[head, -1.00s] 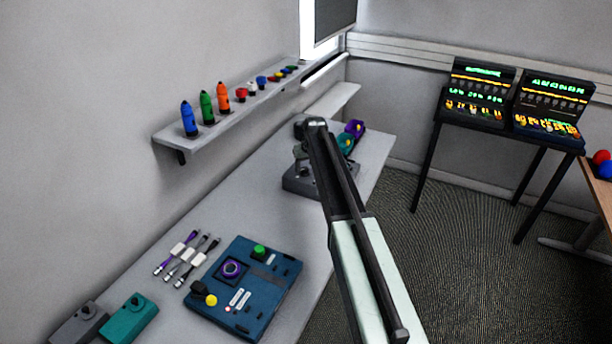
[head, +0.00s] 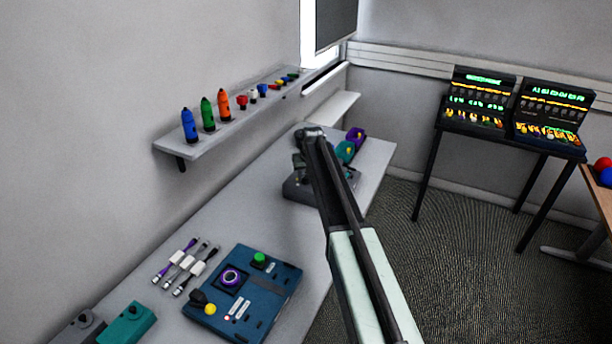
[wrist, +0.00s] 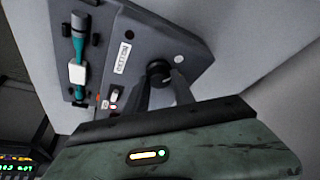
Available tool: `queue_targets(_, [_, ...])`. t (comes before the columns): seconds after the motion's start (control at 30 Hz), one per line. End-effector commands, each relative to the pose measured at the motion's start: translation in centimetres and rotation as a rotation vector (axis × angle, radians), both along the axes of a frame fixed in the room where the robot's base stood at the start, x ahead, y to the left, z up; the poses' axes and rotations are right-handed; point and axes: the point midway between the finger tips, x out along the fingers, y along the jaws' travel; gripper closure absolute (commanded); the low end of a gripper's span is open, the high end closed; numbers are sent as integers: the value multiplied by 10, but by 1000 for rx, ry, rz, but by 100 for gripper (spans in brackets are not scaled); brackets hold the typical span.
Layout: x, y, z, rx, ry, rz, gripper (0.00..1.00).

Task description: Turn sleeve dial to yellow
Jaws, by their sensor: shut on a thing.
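A grey device (wrist: 125,22) with a light text label fills the upper part of the wrist view. Its round black dial (wrist: 158,68) sits between the fingers of my gripper (wrist: 160,84), which is shut on it. A teal cable with a white sleeve (wrist: 77,73) lies in a holder on the same device, left of the dial. The label's wording is too small to read surely, and no yellow mark on the dial shows. In the head view the grey device (head: 294,190) stands on the bench, partly behind my arm, which hides the dial and fingers.
A blue panel (head: 265,303) with knobs, several cables (head: 182,262) and a teal box (head: 128,325) lie nearer on the bench (head: 222,218). Teal (head: 345,151) and purple (head: 355,136) boxes stand beyond my arm. A wall shelf (head: 165,147) holds bottles. Lit consoles (head: 475,100) stand at the right.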

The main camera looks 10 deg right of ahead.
Motion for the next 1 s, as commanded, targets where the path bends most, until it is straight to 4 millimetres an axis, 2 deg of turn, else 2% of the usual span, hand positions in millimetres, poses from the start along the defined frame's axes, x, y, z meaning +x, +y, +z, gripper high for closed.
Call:
queue_targets(0.7, [4, 6, 0, -1, -2, -629, 100])
queue_targets(1.0, [5, 7, 0, 2, -2, -830, 100])
